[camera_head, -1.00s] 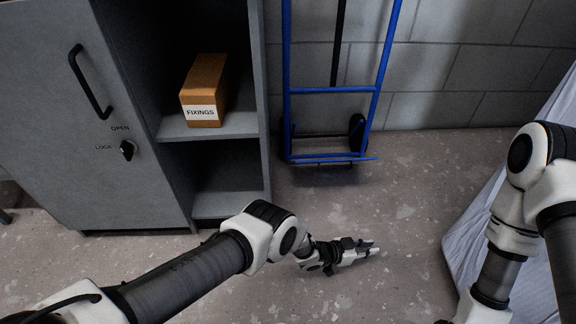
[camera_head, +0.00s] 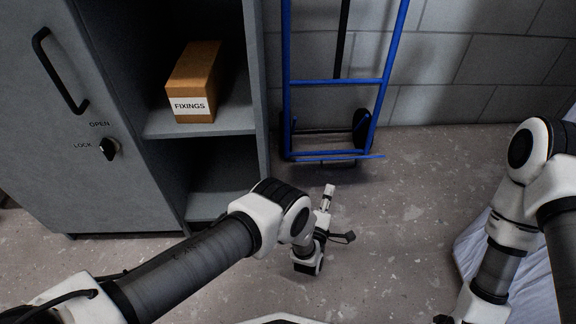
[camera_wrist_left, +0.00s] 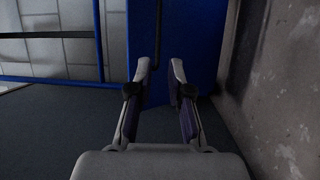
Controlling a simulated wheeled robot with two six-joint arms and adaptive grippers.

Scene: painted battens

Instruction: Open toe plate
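The blue hand truck (camera_head: 336,82) stands upright against the wall. Its toe plate (camera_head: 335,156) shows as a thin blue edge low at the front of the frame; I cannot tell its exact angle in the head view. In the left wrist view a broad flat blue panel, apparently the toe plate (camera_wrist_left: 190,42), fills the area beyond the fingers. My left gripper (camera_head: 328,192) is in front of and below the truck, pointing toward it. In the wrist view its fingers (camera_wrist_left: 160,75) are apart with nothing between them. My right gripper is out of view; only its arm shows at right.
A grey cabinet (camera_head: 258,100) stands left of the truck, close to my left arm. A box labelled FIXINGS (camera_head: 195,80) sits on its upper shelf. The cabinet door (camera_head: 50,150) is at far left. A pale sheet (camera_head: 540,270) lies at right. Open floor (camera_head: 400,230) lies between.

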